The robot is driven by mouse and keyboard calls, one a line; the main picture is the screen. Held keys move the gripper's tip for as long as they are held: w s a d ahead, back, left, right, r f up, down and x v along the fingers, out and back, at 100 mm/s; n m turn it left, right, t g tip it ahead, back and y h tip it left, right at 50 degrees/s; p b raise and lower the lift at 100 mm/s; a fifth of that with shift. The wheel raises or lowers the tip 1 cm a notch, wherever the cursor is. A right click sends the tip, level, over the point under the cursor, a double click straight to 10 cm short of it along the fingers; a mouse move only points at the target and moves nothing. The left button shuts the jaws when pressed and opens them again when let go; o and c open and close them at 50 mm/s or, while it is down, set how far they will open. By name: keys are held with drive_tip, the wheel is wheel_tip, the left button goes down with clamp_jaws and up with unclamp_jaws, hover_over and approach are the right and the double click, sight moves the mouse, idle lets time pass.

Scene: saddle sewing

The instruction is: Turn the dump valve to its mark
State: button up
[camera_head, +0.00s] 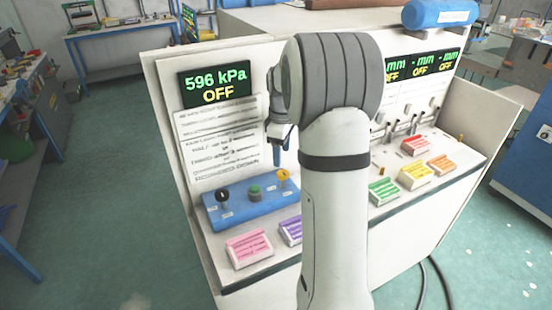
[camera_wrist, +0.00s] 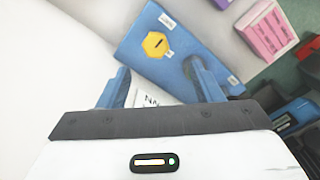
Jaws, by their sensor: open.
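The blue control panel (camera_head: 235,213) carries a yellow knob (camera_head: 283,175), a green button (camera_head: 254,190) and a black knob (camera_head: 222,195). The labels are too small to read, so I cannot tell which control is the dump valve. In the wrist view the yellow knob (camera_wrist: 155,44) is hexagonal with a dark slot, on the blue panel (camera_wrist: 140,67). My gripper (camera_wrist: 162,82) is open and empty, its blue fingers apart. The knob appears beyond the gap between them, not gripped. In the head view my gripper (camera_head: 277,156) hangs above the yellow knob.
A display (camera_head: 217,84) reads 596 kPa OFF, above printed lines. Pink (camera_head: 249,247) and purple (camera_head: 291,231) blocks lie in front of the panel. Green (camera_head: 383,191), yellow (camera_head: 415,176), orange and red blocks lie to the right. My arm hides the console's middle.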

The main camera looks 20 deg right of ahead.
sight(282, 172)
drive_tip(key=shift+w+d+f, duration=0.15)
drive_tip(key=shift+w+d, duration=0.05)
drive_tip(key=shift+d, duration=0.1)
drive_tip(key=shift+f, duration=0.4)
wheel_tip(282, 172, down, 7)
drive_tip(key=shift+r+p, duration=0.1)
drive_tip(key=shift+p, duration=0.65)
drive_tip(key=shift+c, duration=0.4)
drive_tip(key=c, duration=0.9)
